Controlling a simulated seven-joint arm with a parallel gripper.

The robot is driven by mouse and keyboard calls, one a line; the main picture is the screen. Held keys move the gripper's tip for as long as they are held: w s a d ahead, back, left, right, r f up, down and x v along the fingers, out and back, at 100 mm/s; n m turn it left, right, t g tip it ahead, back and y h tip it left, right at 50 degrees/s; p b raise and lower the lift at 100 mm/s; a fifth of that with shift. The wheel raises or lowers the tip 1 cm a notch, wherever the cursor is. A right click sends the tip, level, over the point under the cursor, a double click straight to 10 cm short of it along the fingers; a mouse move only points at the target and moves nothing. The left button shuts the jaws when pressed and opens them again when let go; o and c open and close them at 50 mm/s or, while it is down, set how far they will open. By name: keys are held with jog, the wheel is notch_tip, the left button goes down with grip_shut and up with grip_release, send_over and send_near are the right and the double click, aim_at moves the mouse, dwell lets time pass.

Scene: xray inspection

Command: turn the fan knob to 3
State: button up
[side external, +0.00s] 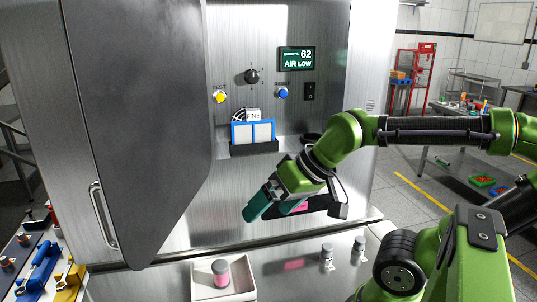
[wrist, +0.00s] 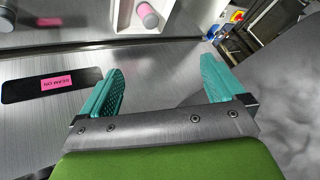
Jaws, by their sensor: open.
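The fan knob (side external: 251,76) is a small black round knob on the upright metal panel, with small marks around it. The dial's numbers are too small to read, so I cannot tell its setting. A display (side external: 297,58) to its right reads "62" and "AIR LOW". My gripper (side external: 272,208) has teal fingers and hangs low in front of the panel, below and right of the knob and apart from it. In the wrist view my gripper (wrist: 163,76) is open with nothing between its fingers. The knob is not in the wrist view.
A yellow button (side external: 220,97) and a blue button (side external: 282,93) flank the knob below. A blue-framed holder (side external: 254,133) stands under it. A large grey door (side external: 140,130) stands open at left. A white tray (side external: 240,291) holds a pink-labelled jar (side external: 221,274).

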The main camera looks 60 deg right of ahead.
jog(key=shift+a, duration=0.1)
jog(key=shift+c, duration=1.1)
jog(key=shift+d+n+h, duration=0.3)
jog(key=shift+d+n, duration=0.05)
jog(key=shift+n, duration=0.15)
jog(key=shift+c, duration=1.1)
jog(key=d+n+h, duration=0.2)
jog(key=n, duration=0.1)
jog(key=d+n+h, duration=0.1)
jog(key=shift+w+d+r+n, duration=0.3)
jog(key=shift+d, duration=0.1)
jog(key=shift+c, duration=0.8)
jog(key=n+t+h, duration=0.6)
jog(key=n+h, duration=0.4)
jog(key=n, duration=1.3)
send_near(253, 80)
jog(key=x, duration=0.9)
